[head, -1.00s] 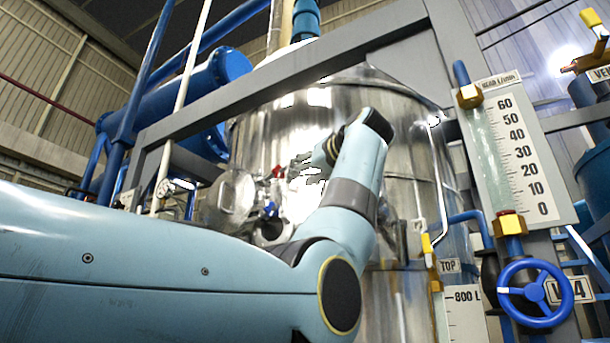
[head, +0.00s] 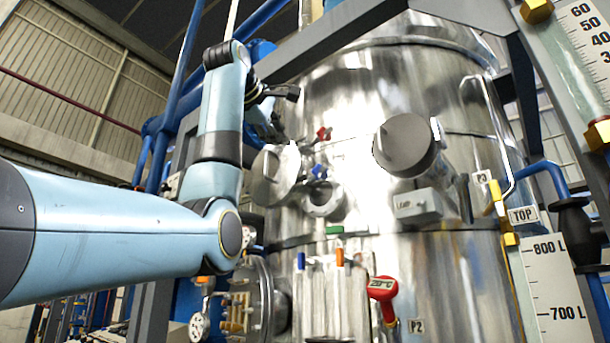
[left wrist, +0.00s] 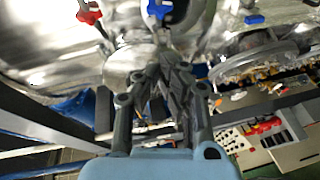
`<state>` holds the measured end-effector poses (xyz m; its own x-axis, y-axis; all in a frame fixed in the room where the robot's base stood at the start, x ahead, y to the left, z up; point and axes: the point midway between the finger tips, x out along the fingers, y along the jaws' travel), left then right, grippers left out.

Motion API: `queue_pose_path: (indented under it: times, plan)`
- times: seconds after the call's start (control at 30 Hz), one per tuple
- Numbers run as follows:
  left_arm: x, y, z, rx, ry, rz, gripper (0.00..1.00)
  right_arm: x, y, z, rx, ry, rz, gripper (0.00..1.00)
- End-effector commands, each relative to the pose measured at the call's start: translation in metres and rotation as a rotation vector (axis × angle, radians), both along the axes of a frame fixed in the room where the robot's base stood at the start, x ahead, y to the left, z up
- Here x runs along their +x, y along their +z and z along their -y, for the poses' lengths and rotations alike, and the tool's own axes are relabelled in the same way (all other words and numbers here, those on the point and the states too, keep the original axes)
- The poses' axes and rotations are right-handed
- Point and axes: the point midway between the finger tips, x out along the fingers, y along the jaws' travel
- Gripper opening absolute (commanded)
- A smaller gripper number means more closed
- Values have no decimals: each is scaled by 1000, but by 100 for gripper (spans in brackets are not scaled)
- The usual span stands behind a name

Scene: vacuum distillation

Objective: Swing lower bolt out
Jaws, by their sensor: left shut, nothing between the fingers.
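Two star-knobbed bolts show on the steel vessel in the head view: a red knob (head: 323,133) above and a blue knob (head: 318,171) below it. Both stand between a round steel cover (head: 277,177) and a small round port (head: 323,199). My left gripper (head: 290,92) is shut and empty, above and left of the red knob in the picture. In the left wrist view its closed fingers (left wrist: 171,62) point towards the vessel, with a red knob (left wrist: 88,14) and a blue knob (left wrist: 160,9) beyond, apart from them. My right gripper is not in view.
The steel vessel (head: 360,100) fills the middle. A large round fitting (head: 405,145) protrudes right of the knobs. A grey beam (head: 315,45) crosses above my left gripper.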

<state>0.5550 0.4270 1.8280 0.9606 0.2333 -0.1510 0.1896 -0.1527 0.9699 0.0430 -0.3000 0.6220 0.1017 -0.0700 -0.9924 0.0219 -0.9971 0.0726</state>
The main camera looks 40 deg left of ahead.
Motion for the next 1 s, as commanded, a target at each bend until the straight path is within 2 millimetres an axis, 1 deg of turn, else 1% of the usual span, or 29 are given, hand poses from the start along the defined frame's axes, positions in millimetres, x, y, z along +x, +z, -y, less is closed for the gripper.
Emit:
queue_pose_path:
  times: [0.03, 0.13, 0.27, 0.37, 0.53, 0.73, 0.8, 1.0]
  plan:
    - [-6, 0, 0, -23, -16, 12, 0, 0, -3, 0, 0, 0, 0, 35]
    - [-10, 2, 2, -49, -41, 21, 0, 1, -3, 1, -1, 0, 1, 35]
    - [-2, 2, 0, -55, -46, 21, 0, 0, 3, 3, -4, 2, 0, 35]
    - [14, 1, -2, -55, -46, 17, 0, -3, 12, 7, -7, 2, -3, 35]
    - [50, -3, -9, -54, -46, 17, 0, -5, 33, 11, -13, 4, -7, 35]
    - [90, -9, -16, -54, -45, 18, 0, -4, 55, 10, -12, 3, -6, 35]
    - [99, -11, -6, -53, -50, 20, 0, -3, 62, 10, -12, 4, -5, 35]
    - [115, -17, 5, -53, -47, 22, 0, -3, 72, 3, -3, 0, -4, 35]
